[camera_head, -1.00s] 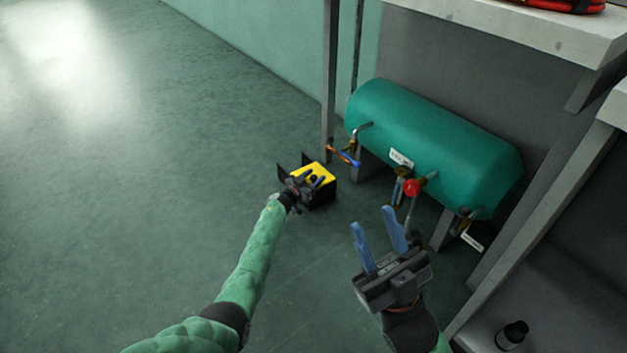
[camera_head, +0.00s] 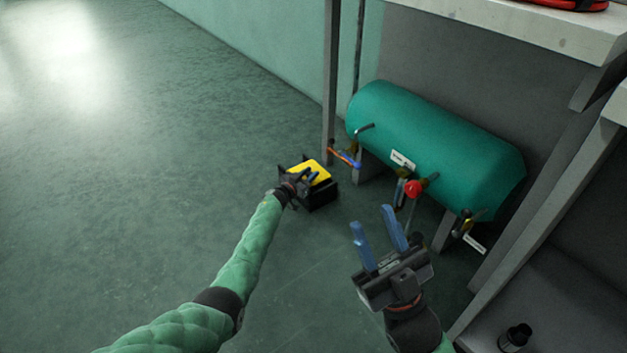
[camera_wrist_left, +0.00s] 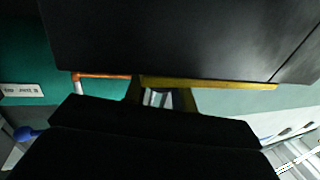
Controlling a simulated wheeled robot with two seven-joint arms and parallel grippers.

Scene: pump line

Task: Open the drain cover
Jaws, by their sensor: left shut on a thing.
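The drain cover (camera_head: 311,167) is a yellow plate on a low black box (camera_head: 323,196) on the floor, left of the green tank. My left gripper (camera_head: 309,178) is at the cover's near side, shut on it. The cover looks tilted up over the box, though its exact angle is too small to tell. In the left wrist view a wide black panel (camera_wrist_left: 170,40) with a yellow lower edge (camera_wrist_left: 215,84) fills the top, right before the fingers. The fingers are mostly dark there. My right gripper (camera_head: 379,245) is open and empty, held in front of the tank.
The green tank (camera_head: 435,140) lies on legs under a shelf (camera_head: 500,27), with a red-knobbed valve (camera_head: 414,188) and an orange-and-blue handle (camera_head: 344,155) near the box. A shelf post (camera_head: 329,90) stands just behind. The floor to the left is clear.

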